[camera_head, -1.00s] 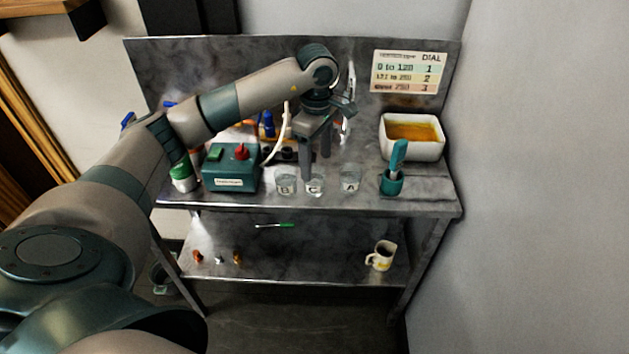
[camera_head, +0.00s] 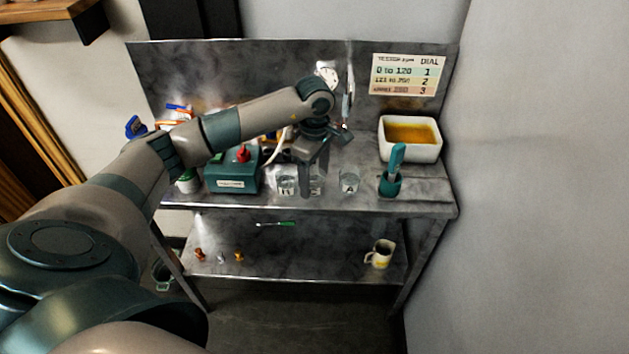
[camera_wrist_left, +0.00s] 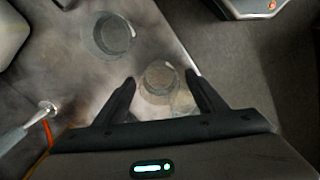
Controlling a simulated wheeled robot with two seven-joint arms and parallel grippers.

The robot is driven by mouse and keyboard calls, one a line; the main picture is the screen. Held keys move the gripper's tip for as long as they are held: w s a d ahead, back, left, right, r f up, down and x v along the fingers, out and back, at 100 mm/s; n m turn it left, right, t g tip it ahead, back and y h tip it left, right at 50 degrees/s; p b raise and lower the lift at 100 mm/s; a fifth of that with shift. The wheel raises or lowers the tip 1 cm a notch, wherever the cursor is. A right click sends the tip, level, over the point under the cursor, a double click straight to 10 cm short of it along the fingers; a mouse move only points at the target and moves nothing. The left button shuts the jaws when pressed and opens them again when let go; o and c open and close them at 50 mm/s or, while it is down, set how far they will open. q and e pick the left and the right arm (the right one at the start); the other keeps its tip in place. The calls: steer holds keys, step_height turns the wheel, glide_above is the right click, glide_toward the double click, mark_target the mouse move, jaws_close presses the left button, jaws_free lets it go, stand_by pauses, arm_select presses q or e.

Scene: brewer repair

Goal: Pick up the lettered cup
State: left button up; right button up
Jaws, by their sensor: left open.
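Three clear lettered cups stand in a row on the bench top: cup B (camera_head: 286,186) on the left, cup C (camera_head: 317,187) in the middle, and cup A (camera_head: 349,182) on the right. My left gripper (camera_head: 314,182) is open and points down at the middle cup, partly hiding it and its letter. In the left wrist view, one cup (camera_wrist_left: 160,78) shows between the open fingertips (camera_wrist_left: 160,80), and another cup (camera_wrist_left: 110,36) stands apart, up and left. No letters are readable there. My right gripper is not in view.
A teal box (camera_head: 231,178) with a red knob stands left of the cups. A teal holder (camera_head: 390,185) with a teal-handled tool stands right, before a white tub (camera_head: 411,153) of amber liquid. The lower shelf (camera_head: 320,262) holds a mug (camera_head: 380,254) and small parts.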

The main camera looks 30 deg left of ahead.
arm_select(q)
steer(key=shift+f, duration=0.15)
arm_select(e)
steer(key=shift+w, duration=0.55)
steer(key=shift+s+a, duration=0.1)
arm_select(q)
steer(key=c, duration=1.1)
steer(key=shift+c, duration=0.2)
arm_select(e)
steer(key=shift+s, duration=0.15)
arm_select(q)
steer(key=shift+r, duration=0.3)
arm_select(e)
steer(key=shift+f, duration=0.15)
